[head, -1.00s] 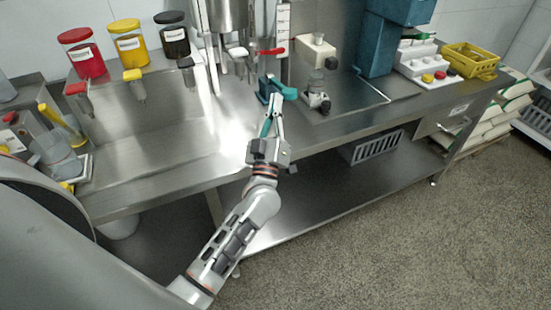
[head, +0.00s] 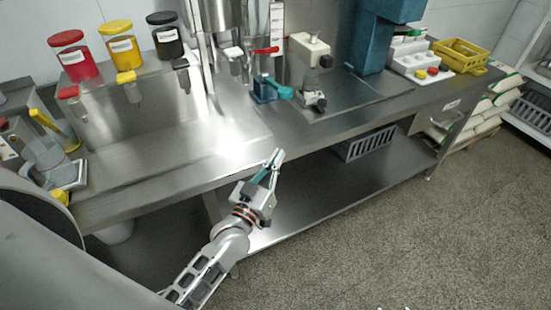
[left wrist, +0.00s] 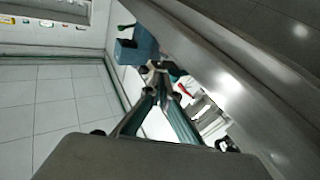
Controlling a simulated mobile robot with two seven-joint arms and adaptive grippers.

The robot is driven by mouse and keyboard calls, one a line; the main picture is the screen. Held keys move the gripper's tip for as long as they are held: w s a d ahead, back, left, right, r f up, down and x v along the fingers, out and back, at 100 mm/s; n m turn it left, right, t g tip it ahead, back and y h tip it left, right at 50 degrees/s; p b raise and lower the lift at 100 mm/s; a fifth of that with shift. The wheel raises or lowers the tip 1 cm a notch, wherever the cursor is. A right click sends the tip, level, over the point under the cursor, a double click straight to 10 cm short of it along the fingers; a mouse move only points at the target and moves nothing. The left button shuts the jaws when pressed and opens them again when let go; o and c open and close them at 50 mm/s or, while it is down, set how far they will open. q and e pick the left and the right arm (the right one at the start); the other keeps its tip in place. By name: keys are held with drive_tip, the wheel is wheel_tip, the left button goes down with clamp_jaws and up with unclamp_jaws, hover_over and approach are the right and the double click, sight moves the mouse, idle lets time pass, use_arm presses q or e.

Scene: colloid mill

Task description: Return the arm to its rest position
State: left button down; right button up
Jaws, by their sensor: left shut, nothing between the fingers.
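My left gripper (head: 273,162) is shut and empty, in front of the steel bench's front edge, with its fingertips pointing up toward the bench. In the left wrist view its two fingers (left wrist: 161,72) meet at the tips with nothing between them. My left arm reaches in from the lower left of the head view. The gripper is apart from the teal clamp-like tool (head: 270,90) on the bench. My right gripper is not in view.
The steel bench (head: 150,165) runs across the view, with a lower shelf (head: 330,195) holding a grey crate (head: 368,146). Red, yellow (head: 121,45) and black hoppers stand at the back left. A scale with a beaker (head: 50,160) stands at the left.

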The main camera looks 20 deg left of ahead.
use_arm(q)
drive_tip(key=shift+f, duration=0.1)
idle(0.4)
drive_tip(key=s+d+f+m+g+h, duration=0.1)
drive_tip(key=s+f+m+g, duration=0.4)
drive_tip(key=s+f, duration=1.6)
drive_tip(key=s+g, duration=0.1)
drive_tip(key=g, duration=0.3)
drive_tip(key=shift+d+f+m, duration=0.25)
drive_tip(key=shift+f+m, duration=0.1)
drive_tip(key=shift+m, duration=0.05)
